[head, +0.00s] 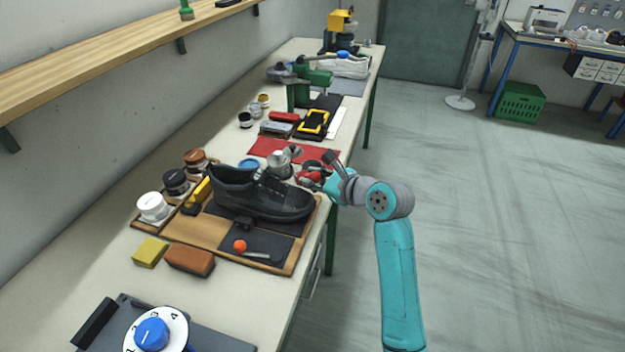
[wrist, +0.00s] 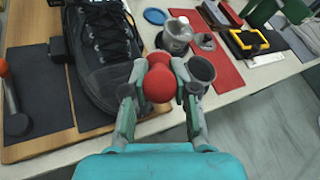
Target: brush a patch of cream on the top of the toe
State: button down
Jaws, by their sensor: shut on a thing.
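A black lace-up shoe (head: 255,190) stands on a dark mat on a wooden board, its toe to the right in the head view. In the wrist view the shoe (wrist: 100,55) lies left of my gripper (wrist: 160,88), laces at the top and toe nearest me. My gripper (head: 325,172) is beside the toe, near the bench edge. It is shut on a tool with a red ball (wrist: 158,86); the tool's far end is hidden. A second red round part (wrist: 158,59) shows just behind. I cannot make out any cream on the toe.
Jars (head: 175,182) line the board's left side. An orange-ball tool (head: 240,246) lies on the front mat. Yellow (head: 150,252) and brown blocks (head: 190,259) lie in front.

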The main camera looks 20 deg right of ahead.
jog(key=shift+s+a, duration=0.55)
jog(key=shift+s, duration=0.3)
jog(key=shift+s+a, duration=0.55)
jog(key=shift+s, duration=0.3)
jog(key=shift+s+d+r, duration=0.25)
jog(key=shift+d+r, duration=0.15)
jog(key=shift+r, duration=0.5)
jog(key=shift+s+d+r, duration=0.2)
jog(key=shift+d+r, duration=0.15)
jog(key=shift+r, duration=0.5)
jog(key=shift+s+d+r, duration=0.25)
jog(key=shift+d+r, duration=0.15)
jog(key=shift+r, duration=0.5)
jog(key=shift+r, duration=0.1)
jog(key=shift+s+d+r, duration=0.2)
jog(key=shift+d+r, duration=0.1)
jog(key=shift+r, duration=0.35)
jog(key=shift+s+d+r, duration=0.15)
jog(key=shift+d+r, duration=0.1)
jog(key=shift+r, duration=0.35)
jog(key=shift+f, duration=0.1)
jog(key=w+a+f, duration=0.2)
jog(key=a+f, duration=0.1)
jog(key=f, duration=0.4)
jog(key=shift+a+h, duration=0.2)
jog(key=shift+h, duration=0.1)
jog(key=shift+w+a+f, duration=0.1)
jog(key=shift+a+f, duration=0.1)
jog(key=shift+f, duration=0.1)
